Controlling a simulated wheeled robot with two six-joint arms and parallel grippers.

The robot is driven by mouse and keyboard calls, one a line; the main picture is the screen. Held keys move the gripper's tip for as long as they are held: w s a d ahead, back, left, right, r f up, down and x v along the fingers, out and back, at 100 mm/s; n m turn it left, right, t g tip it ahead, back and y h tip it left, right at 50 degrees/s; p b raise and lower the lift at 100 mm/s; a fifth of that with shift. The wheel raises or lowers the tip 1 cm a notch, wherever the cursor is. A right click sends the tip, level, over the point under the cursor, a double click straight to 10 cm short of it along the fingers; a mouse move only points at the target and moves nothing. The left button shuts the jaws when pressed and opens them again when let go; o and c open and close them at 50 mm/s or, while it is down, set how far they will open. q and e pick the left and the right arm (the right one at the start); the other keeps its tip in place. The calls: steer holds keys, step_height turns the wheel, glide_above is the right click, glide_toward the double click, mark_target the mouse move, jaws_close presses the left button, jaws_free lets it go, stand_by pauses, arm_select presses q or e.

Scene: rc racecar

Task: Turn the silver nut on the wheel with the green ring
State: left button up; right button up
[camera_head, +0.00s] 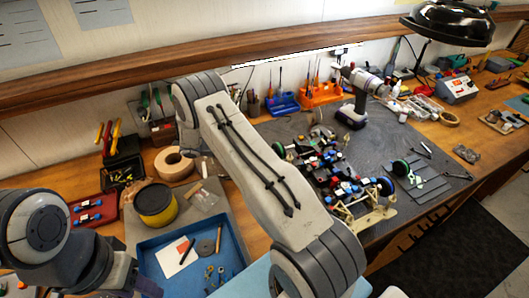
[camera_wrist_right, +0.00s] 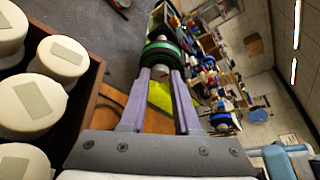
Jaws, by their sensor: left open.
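The racecar (camera_head: 330,170) stands on the grey mat on the bench in the head view, with its chassis and coloured parts showing. In the right wrist view a black wheel with a green ring (camera_wrist_right: 160,50) is at the tips of my right gripper (camera_wrist_right: 163,76). Its fingers are apart, and a small part shows between the tips; I cannot tell whether they touch it. The silver nut is not clear. My left gripper (camera_head: 146,287) is partly visible at the lower left edge, open.
My arm link crosses the middle of the head view. A blue tray (camera_head: 152,243) with small parts, a yellow tin (camera_head: 156,206) and a tape roll (camera_head: 174,163) lie left. A drill (camera_head: 357,98) stands behind the car. White cylinders (camera_wrist_right: 52,60) are left in the wrist view.

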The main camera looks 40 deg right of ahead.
steer(key=o, duration=0.3)
steer(key=shift+a, duration=0.1)
steer(key=shift+b+v, duration=2)
steer(key=shift+v, duration=3.2)
